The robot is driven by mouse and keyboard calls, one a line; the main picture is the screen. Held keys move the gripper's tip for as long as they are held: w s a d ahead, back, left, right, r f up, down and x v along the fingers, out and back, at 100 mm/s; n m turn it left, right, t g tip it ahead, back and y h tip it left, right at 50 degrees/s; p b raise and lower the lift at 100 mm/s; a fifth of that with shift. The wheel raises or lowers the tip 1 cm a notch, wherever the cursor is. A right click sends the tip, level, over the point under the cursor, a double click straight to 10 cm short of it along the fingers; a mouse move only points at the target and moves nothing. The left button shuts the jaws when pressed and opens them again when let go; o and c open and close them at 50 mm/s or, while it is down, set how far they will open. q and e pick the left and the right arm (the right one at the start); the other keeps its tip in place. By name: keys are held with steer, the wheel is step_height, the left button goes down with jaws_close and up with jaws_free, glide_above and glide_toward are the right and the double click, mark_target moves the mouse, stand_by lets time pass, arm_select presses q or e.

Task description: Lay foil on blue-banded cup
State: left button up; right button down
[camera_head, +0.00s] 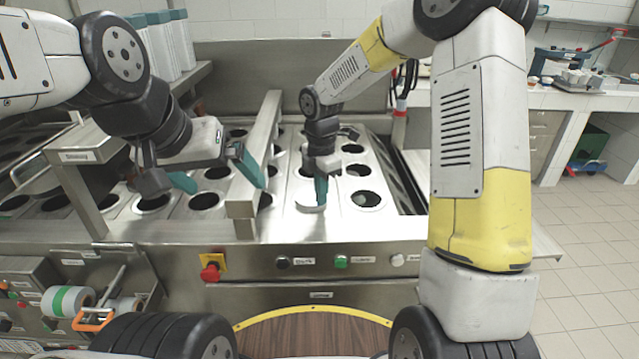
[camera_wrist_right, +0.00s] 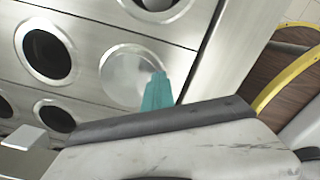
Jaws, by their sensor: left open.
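A pale, shiny round foil (camera_head: 309,199) lies over one opening of the steel plate; it also shows in the right wrist view (camera_wrist_right: 125,72). My right gripper (camera_head: 321,203) points down at the foil's right edge. In the right wrist view its teal fingers (camera_wrist_right: 157,88) are together, with tips over the foil's rim; they look shut on it, though the pinch itself is hidden. My left gripper (camera_head: 214,174) is open and empty above the plate on the left, its teal fingers wide apart. No blue-banded cup is visible; what is under the foil is hidden.
A raised steel rail (camera_head: 254,165) stands between my grippers. Dark open holes surround the foil, one at its right (camera_head: 366,199). A front panel has a red stop knob (camera_head: 211,271) and buttons. Striped rolls (camera_head: 68,301) hang at lower left.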

steer(key=shift+f, duration=0.1)
steer(key=c, duration=1.7)
jaws_free()
step_height(320, 180, up, 8)
steer(key=shift+f, duration=0.1)
steer(key=s+d+r+m+t, duration=0.2)
steer(key=s+d+r+m, duration=0.2)
steer(key=s+m, duration=0.3)
steer(key=s+d+r+m+t+y, duration=0.1)
steer(key=s+d+r+m+t, duration=0.1)
steer(key=s+m, duration=0.5)
steer(key=s+d+r+m+t+y, duration=0.1)
steer(key=s+d+r+m+t, duration=0.1)
steer(key=s+d+r+m, duration=0.3)
steer(key=shift+s+d+r+m, duration=0.2)
steer(key=shift+s+m, duration=0.5)
steer(key=shift+m, duration=0.25)
steer(key=shift+s+d+r+m, duration=0.1)
steer(key=shift+s+r+m, duration=0.1)
steer(key=shift+s+m, duration=0.6)
